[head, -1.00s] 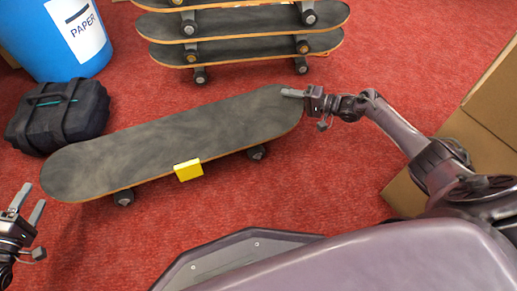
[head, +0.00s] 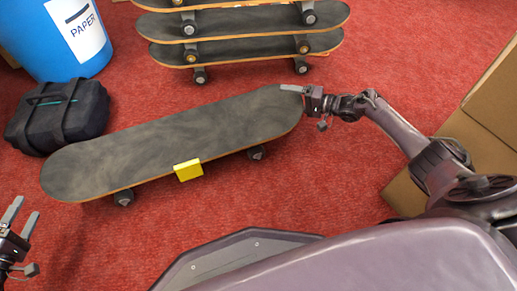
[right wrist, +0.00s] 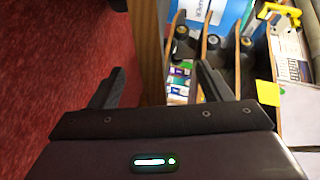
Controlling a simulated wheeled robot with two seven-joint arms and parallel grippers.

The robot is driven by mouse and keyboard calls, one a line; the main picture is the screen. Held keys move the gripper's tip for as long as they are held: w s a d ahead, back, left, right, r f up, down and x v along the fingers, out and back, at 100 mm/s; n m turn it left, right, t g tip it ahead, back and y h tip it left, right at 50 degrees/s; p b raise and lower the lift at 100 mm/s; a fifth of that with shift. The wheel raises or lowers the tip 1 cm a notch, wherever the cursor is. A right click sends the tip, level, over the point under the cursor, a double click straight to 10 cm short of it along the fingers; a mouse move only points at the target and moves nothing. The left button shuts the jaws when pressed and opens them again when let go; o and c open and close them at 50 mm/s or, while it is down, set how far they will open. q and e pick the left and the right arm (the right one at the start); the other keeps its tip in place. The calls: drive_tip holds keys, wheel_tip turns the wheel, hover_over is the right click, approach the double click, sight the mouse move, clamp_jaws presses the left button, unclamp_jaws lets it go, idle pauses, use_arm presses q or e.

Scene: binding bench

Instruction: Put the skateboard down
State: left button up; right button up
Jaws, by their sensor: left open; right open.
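The skateboard (head: 185,140) has a dark grey deck with a thin wooden edge and a yellow block (head: 188,170) at its near long side. It stands deck up, its visible wheels on the red carpet. My right gripper (head: 291,88) is open at the board's right end, its fingers close to the edge; I cannot tell whether they touch. In the right wrist view its fingers (right wrist: 160,78) are apart, with a brown strip between them that I cannot identify.
A stack of skateboards (head: 240,50) stands behind. A blue paper bin (head: 55,40) and a black case (head: 57,117) are at the left. Cardboard boxes (head: 490,110) are at the right. Red carpet (head: 150,235) is clear in front of the board.

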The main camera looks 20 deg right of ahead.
drive_tip(key=d, duration=0.7)
idle(0.4)
idle(0.4)
